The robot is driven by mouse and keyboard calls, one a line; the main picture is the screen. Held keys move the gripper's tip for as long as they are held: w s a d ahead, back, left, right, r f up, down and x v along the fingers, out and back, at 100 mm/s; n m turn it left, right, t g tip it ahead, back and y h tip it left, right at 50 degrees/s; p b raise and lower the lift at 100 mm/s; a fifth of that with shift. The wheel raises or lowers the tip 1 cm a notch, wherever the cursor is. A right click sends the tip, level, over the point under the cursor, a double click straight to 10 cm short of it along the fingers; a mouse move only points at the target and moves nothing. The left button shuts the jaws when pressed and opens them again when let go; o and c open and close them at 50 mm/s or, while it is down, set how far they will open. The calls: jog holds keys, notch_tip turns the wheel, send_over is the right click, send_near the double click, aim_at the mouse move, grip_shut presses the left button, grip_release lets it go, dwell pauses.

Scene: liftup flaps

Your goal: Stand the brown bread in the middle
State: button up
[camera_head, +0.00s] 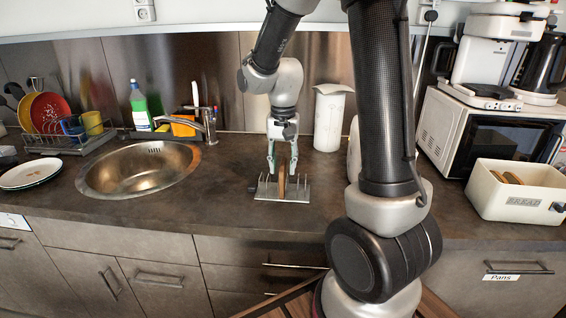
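The brown bread (282,180) is a slice seen nearly edge-on. It stands upright at about the middle of a small metal rack (265,194) with upright prongs on the counter. My gripper (282,166) points down right over the rack, with one finger on each side of the slice's top. The fingers look spread wider than the slice, with a gap beside it, so the gripper looks open. The slice's lower edge is partly hidden by the rack.
A white bread box (520,202) holding more slices stands at the right, by a microwave (490,135). A white canister (329,118) stands behind the rack. A sink (140,168) lies left. The counter in front is clear.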

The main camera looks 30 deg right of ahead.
jog(key=shift+r, duration=0.1)
notch_tip(320, 180, up, 12)
dwell(0.5)
dwell(0.4)
